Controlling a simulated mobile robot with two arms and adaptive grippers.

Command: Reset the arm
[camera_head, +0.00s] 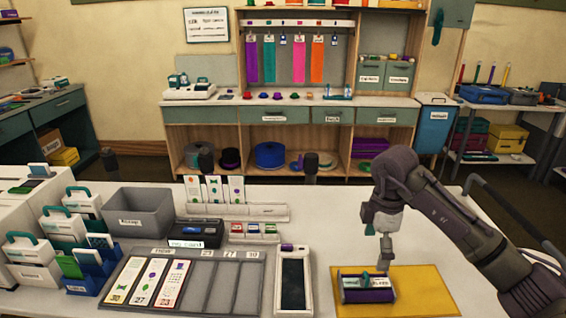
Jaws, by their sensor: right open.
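My right arm comes in from the right edge, bent at the elbow. My right gripper (386,252) points down above the rear part of a yellow mat (430,290). It is open, seen nearly edge-on, with nothing visible between its fingers. Just below and in front of it a small purple and silver device (367,290) with a teal part and a label lies on the mat. I cannot tell whether the fingertips touch it. My left gripper is not in view.
Left of the mat stand a dark-topped pad (293,280), a grey slotted tray (232,285) with printed cards, a black box (195,232) and a grey bin (140,213). White boxes with teal handles crowd the left. The white table behind the mat is clear.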

